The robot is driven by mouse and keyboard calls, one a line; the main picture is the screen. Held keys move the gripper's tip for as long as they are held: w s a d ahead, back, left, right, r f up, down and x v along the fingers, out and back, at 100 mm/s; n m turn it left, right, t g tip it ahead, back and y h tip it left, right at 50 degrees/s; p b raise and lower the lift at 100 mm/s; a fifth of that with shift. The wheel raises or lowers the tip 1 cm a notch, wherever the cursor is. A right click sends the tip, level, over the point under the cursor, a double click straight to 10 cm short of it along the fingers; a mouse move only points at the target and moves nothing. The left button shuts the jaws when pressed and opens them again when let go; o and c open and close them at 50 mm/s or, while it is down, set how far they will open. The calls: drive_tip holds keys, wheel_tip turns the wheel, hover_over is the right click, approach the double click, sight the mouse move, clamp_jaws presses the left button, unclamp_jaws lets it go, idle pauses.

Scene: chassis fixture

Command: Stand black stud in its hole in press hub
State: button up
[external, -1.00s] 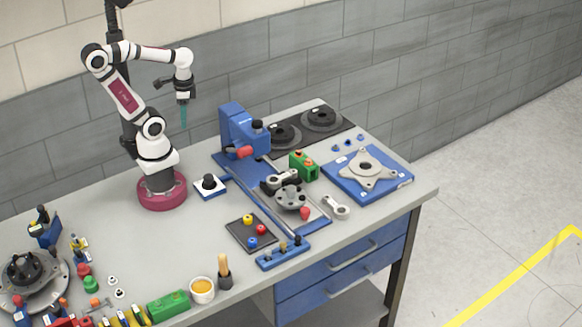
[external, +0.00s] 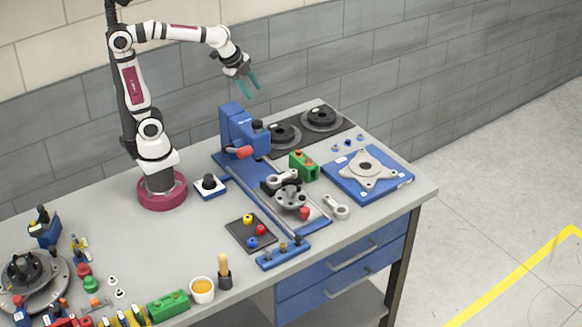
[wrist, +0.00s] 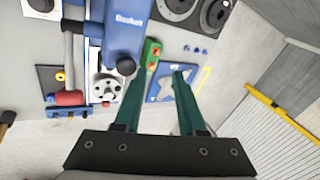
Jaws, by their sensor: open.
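The press hub (external: 290,197), a grey round part with holes, sits on the blue press bed in the external view. It also shows in the wrist view (wrist: 108,88), left of my fingers. A blue rack (external: 270,262) at the front end of the press holds several small upright studs (external: 283,247). They are too small to tell surely which is the black stud. My gripper (external: 250,92) is open and empty, high above the back of the bench near the press head. Its two green fingers stand apart in the wrist view (wrist: 158,75).
The blue press (external: 238,128) with its red handle rises near the hub. A green block (external: 303,167), a metal link (external: 336,207) and a blue fixture plate (external: 340,181) stand to the right. A dark mat (external: 236,232) with coloured knobs lies left of the bed.

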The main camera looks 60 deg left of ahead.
drive_tip(key=w+d+f+m+g, duration=0.1)
drive_tip(key=d+f+m, duration=0.1)
drive_tip(key=d+m, duration=0.45)
drive_tip(key=w+d+f+m+g, duration=0.1)
drive_tip(key=w+d+f+m, duration=0.2)
drive_tip(key=d, duration=0.6)
drive_tip(key=m+g, duration=0.3)
drive_tip(key=m, duration=1.4)
approach(298, 237)
drive_tip(key=shift+w, duration=0.25)
wheel_tip(298, 237, down, 8)
drive_tip(key=shift+s+f, duration=0.1)
drive_tip(key=shift+f, duration=0.05)
clamp_jaws()
drive_tip(key=shift+r, duration=0.2)
